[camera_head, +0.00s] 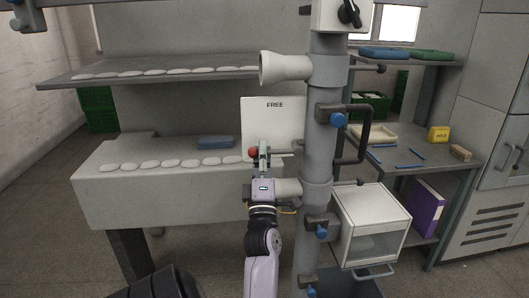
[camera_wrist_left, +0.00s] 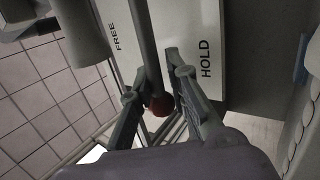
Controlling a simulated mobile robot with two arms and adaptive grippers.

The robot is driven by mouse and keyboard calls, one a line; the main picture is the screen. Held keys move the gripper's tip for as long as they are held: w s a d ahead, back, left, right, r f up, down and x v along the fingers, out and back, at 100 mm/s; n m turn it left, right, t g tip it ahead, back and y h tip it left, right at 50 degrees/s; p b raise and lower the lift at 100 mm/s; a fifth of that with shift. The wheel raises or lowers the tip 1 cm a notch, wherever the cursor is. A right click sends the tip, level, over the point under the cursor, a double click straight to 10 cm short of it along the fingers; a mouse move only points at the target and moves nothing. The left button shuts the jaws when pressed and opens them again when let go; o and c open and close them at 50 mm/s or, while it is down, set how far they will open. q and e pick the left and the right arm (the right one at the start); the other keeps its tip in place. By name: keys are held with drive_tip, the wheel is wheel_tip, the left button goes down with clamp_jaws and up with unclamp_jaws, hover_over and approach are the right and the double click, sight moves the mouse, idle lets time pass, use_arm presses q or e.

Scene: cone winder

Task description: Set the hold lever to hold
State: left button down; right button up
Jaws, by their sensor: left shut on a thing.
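The hold lever is a grey rod (camera_wrist_left: 146,45) with a red ball knob (camera_wrist_left: 161,104). In the left wrist view the rod lies between the words FREE and HOLD on a white plate (camera_wrist_left: 178,22). In the head view the red knob (camera_head: 253,152) shows just left of my gripper, below the plate (camera_head: 284,122) marked FREE; HOLD cannot be read there. My left gripper (camera_head: 263,151) is shut on the lever near its knob, with one finger on each side in the left wrist view (camera_wrist_left: 156,85). My right gripper is not in view.
A grey vertical post (camera_head: 320,150) with clamps and blue knobs stands just right of the plate. A white box (camera_head: 371,215) hangs beside it. Shelves (camera_head: 150,75) with white pads are at left, and a side table (camera_head: 400,150) with a yellow block (camera_head: 438,134) is at right.

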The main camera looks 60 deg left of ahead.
use_arm(q)
drive_tip(key=shift+w+f, duration=0.2)
drive_tip(key=shift+f, duration=0.05)
drive_tip(key=c, duration=1.9)
unclamp_jaws()
drive_tip(key=shift+w+d, duration=0.1)
drive_tip(key=shift+o, duration=0.6)
drive_tip(key=shift+w+d, duration=0.1)
drive_tip(key=shift+o, duration=0.6)
drive_tip(key=shift+r, duration=0.15)
drive_tip(key=shift+s, duration=0.2)
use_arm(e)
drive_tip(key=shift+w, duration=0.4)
use_arm(q)
drive_tip(key=shift+r, duration=0.2)
wheel_tip(320, 180, up, 10)
drive_tip(key=shift+f, duration=0.15)
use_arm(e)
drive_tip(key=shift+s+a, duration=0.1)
